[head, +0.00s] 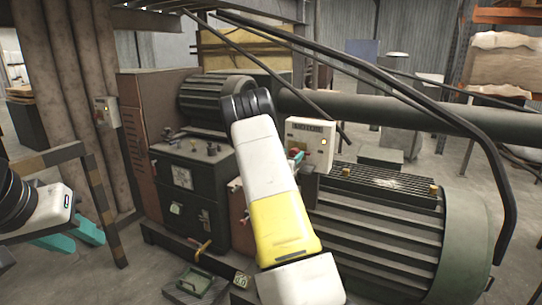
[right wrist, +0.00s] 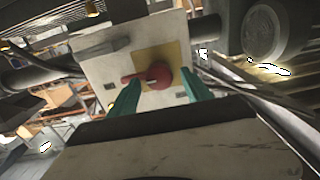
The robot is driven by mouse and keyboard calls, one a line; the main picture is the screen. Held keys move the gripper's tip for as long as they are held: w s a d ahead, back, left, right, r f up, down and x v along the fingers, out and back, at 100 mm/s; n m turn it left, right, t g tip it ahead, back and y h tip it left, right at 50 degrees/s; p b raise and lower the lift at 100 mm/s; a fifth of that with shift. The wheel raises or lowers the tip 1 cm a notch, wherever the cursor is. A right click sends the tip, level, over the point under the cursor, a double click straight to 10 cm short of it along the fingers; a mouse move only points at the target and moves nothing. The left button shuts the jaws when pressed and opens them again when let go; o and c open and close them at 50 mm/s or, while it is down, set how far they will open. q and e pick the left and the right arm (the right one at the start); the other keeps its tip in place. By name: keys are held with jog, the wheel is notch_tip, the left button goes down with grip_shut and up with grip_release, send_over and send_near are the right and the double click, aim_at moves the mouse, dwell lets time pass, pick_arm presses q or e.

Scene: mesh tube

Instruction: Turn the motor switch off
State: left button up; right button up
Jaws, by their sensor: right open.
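The motor switch is a red rotary knob with a short handle (right wrist: 154,75) on a yellow square of a pale switch box (right wrist: 110,68). In the head view the box (head: 318,143) stands above the large ribbed green motor (head: 390,238). My right gripper (right wrist: 160,90) is open, its teal fingertips on either side of the knob and apart. Whether they touch it I cannot tell. In the head view my right arm hides most of that gripper. My left gripper (head: 88,238) is open and empty at the far left, its teal fingers spread, away from the switch.
A dark control cabinet (head: 187,195) with a gauge stands left of my right arm. Thick bent black bars and a long pipe (head: 400,113) run above and behind the switch box. A striped frame (head: 92,185) stands near my left gripper. A small box (head: 107,112) hangs on the ribbed column.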

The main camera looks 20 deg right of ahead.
grip_shut()
jog(key=shift+n, duration=0.3)
jog(key=n, duration=0.4)
jog(key=shift+w+a, duration=0.1)
jog(key=n, duration=0.5)
jog(key=shift+a+f, duration=0.1)
jog(key=n, duration=0.4)
jog(key=shift+f+n, duration=0.15)
jog(key=shift+n, duration=2.05)
